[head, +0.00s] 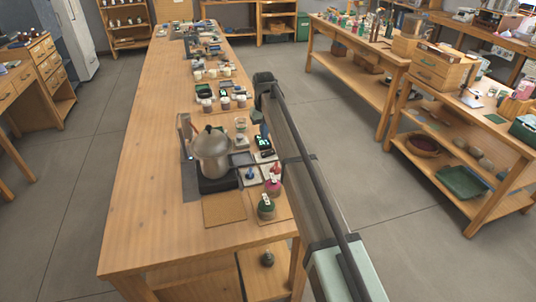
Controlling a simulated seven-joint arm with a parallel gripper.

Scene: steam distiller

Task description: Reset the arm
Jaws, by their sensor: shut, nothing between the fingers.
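A steam distiller with a rounded metal pot (212,155) stands on a dark square base (218,184) near the front of the long wooden table. A thin dark tube runs from the pot's right side toward my arm. My arm (305,190) rises from the lower right and reaches along the table's right side, with its dark far joint (264,80) above the table edge. I cannot make out my gripper or its fingers. The arm hides part of the table edge beside the distiller.
A dark round flask (266,207) and a pink-red one (273,186) stand close to the arm, right of the pot. A brown square mat (225,210) lies in front. Several cups and small devices line the table behind. The table's left side is clear.

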